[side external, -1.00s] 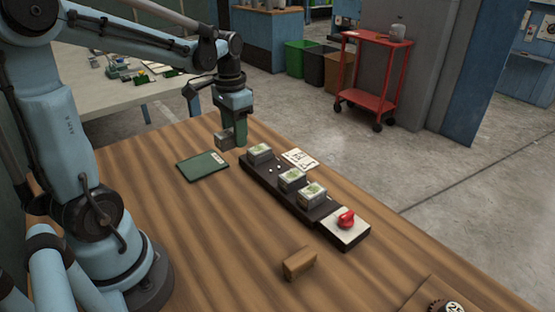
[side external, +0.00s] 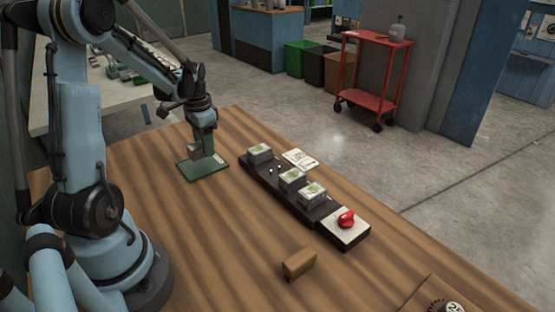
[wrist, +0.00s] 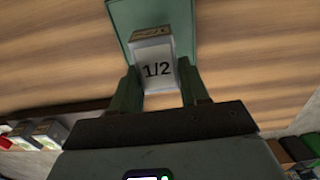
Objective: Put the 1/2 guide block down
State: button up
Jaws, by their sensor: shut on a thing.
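The 1/2 guide block (wrist: 153,70) is a grey block with "1/2" on its face in the wrist view. My gripper (wrist: 160,88) is shut on it, with a green finger on each side. In the side external view my gripper (side external: 207,147) points down over a green mat (side external: 205,172), with the block (side external: 195,153) at its left. The block is over the mat or very low on it; I cannot tell whether it touches. The mat (wrist: 118,14) also shows behind the block in the wrist view.
A dark rail (side external: 275,182) with several grey blocks stands right of the mat, ending in a white plate with a red knob (side external: 346,218). A paper card (side external: 300,159) lies behind it. A brown block (side external: 299,262) lies nearer on the wooden table. The table's middle is clear.

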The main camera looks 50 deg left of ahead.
aim_at(208, 162)
jog(key=shift+f, duration=1.45)
jog(key=shift+f, duration=0.15)
jog(key=o, duration=1.1)
jog(key=shift+c, duration=0.2)
notch_tip(208, 162, up, 12)
jog(key=shift+d, duration=0.15)
jog(key=d+r+t, duration=0.1)
jog(key=d+t, duration=0.6)
jog(key=d, duration=1.8)
jog(key=shift+w+d, duration=0.15)
jog(key=shift+d, duration=0.05)
